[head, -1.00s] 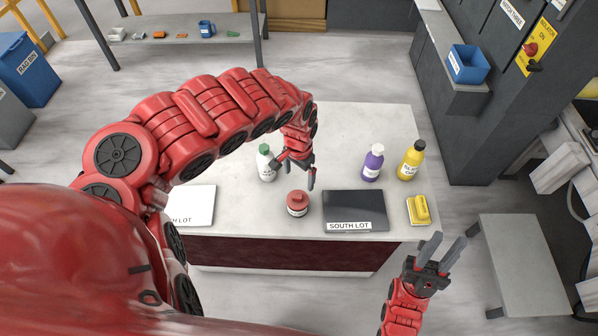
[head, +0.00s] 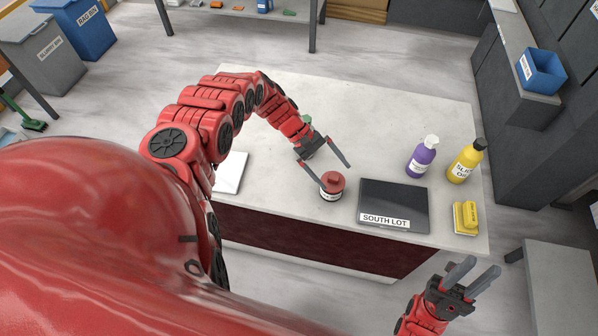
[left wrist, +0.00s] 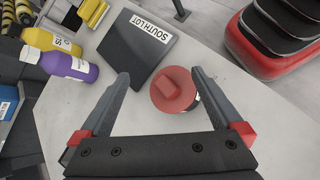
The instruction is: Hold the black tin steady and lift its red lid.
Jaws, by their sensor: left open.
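The tin (head: 331,195) stands upright on the stone slab, with a red knobbed lid (head: 333,180) on it and a pale label on its side. My left gripper (head: 336,174) is open, with its fingers pointing at the tin from behind and the left. In the left wrist view the red lid (left wrist: 174,90) shows between the spread fingers, nearer the right one. The lid hides most of the tin's body there, and I cannot tell whether a finger touches. My right gripper (head: 482,267) is open and empty, in front of the slab's front edge.
A dark panel marked SOUTH LOT (head: 394,204) lies right of the tin. A white panel (head: 231,172) lies left. The slab's back (head: 400,105) is clear.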

